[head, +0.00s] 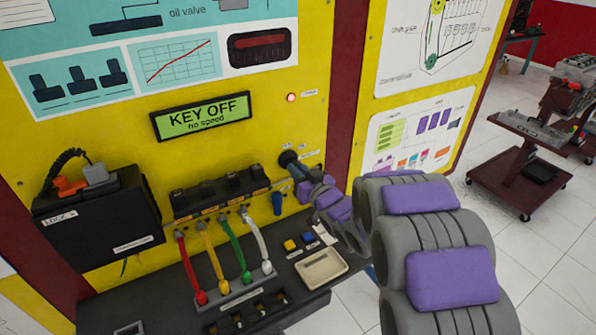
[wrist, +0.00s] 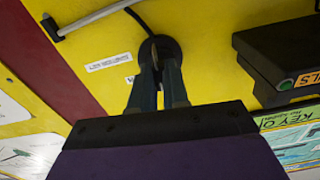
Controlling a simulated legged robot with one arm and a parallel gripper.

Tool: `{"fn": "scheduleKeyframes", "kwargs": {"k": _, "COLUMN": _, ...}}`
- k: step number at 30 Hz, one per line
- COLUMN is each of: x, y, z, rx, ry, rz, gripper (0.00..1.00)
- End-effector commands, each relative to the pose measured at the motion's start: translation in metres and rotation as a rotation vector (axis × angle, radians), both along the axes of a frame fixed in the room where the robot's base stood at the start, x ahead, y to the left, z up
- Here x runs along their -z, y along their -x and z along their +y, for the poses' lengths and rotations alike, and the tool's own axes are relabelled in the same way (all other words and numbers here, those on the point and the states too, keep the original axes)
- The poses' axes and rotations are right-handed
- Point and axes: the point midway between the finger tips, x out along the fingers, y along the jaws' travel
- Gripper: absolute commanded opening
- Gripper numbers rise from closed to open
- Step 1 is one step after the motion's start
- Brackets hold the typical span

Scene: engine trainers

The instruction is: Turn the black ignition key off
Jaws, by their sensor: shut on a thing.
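The round black ignition switch (head: 288,157) sits on the yellow panel, right of the green display (head: 202,116), which reads "KEY OFF no speed". My gripper (head: 297,170) reaches it from the lower right, its fingers pointing at the panel. In the wrist view the black switch (wrist: 171,46) is at top centre. My gripper (wrist: 157,68) is shut there on the black ignition key (wrist: 154,48), its fingertips close to the switch face. The key is mostly hidden between the fingers, so its exact angle is hard to read.
Red, yellow, green and white levers (head: 222,257) stand left of my arm above a dark shelf. A black box (head: 100,222) with an orange connector is at far left. A small red light (head: 291,97) is above the switch. A cart (head: 520,165) stands on the open floor at right.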

Motion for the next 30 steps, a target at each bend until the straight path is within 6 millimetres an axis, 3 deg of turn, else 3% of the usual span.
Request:
{"fn": "scheduleKeyframes", "kwargs": {"k": 23, "x": 0.0055, "y": 0.0008, "z": -0.0003, "rx": -0.001, "ry": 0.095, "rz": -0.05, "gripper": 0.0}}
{"fn": "scheduleKeyframes", "kwargs": {"k": 24, "x": 0.0055, "y": 0.0008, "z": -0.0002, "rx": -0.001, "ry": 0.095, "rz": -0.05, "gripper": 0.17}}
{"fn": "scheduleKeyframes", "kwargs": {"k": 30, "x": 0.0027, "y": 0.0014, "z": 0.0, "rx": 0.0, "ry": 0.093, "rz": -0.054, "gripper": 0.36}}
